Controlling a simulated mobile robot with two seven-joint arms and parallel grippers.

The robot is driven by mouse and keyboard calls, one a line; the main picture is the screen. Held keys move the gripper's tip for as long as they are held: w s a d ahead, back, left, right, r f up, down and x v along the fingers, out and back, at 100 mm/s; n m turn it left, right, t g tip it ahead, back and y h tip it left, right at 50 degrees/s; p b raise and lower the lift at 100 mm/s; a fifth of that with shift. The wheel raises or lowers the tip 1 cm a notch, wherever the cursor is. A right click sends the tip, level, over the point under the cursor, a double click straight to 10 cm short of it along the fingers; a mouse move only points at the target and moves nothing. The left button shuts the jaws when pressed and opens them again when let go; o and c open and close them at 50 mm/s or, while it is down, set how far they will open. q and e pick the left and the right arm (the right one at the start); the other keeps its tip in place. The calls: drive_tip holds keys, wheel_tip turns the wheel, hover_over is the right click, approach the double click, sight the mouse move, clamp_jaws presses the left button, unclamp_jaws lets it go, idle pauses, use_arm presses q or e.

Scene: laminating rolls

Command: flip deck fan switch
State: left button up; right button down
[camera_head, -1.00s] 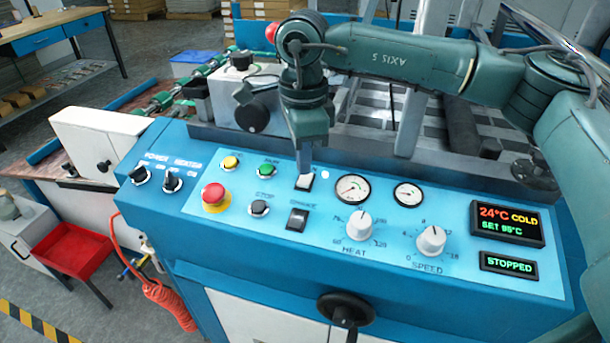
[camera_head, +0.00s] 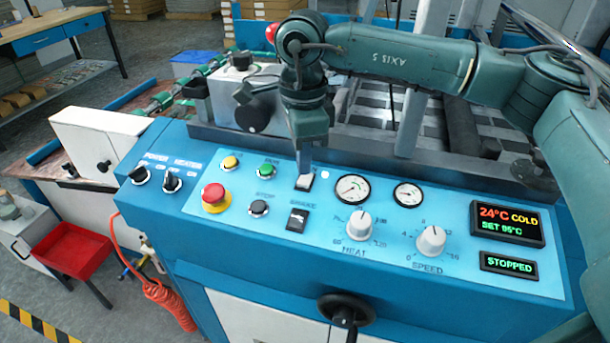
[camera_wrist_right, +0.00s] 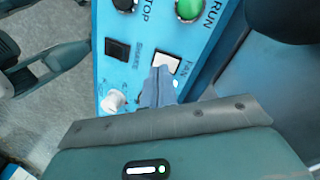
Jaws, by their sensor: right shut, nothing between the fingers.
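The fan switch (camera_head: 304,183) is a small rocker with a white face in a dark frame on the blue control panel (camera_head: 390,270). In the right wrist view the switch (camera_wrist_right: 167,62) has the label FAN beside it. My right gripper (camera_head: 304,170) is shut and empty, pointing down at the switch's far edge. In the wrist view its fingertips (camera_wrist_right: 160,74) overlap part of the white face; I cannot tell whether they touch it or which way the rocker is tilted.
Near the switch are a dark brake switch (camera_head: 297,220), a green run button (camera_head: 266,171), a black stop button (camera_head: 258,208), a red emergency button (camera_head: 214,196) and a gauge (camera_head: 352,189). Heat (camera_head: 359,225) and speed (camera_head: 431,240) knobs stand up from the panel. The display (camera_head: 509,223) reads 24°C COLD.

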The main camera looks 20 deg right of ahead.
sight(304, 182)
drive_tip(key=shift+f+b, duration=0.95)
drive_tip(key=shift+f, duration=0.25)
idle(0.7)
drive_tip(key=shift+r+p, duration=2.15)
drive_tip(key=shift+r, duration=1.4)
drive_tip(key=shift+s+f, duration=0.1)
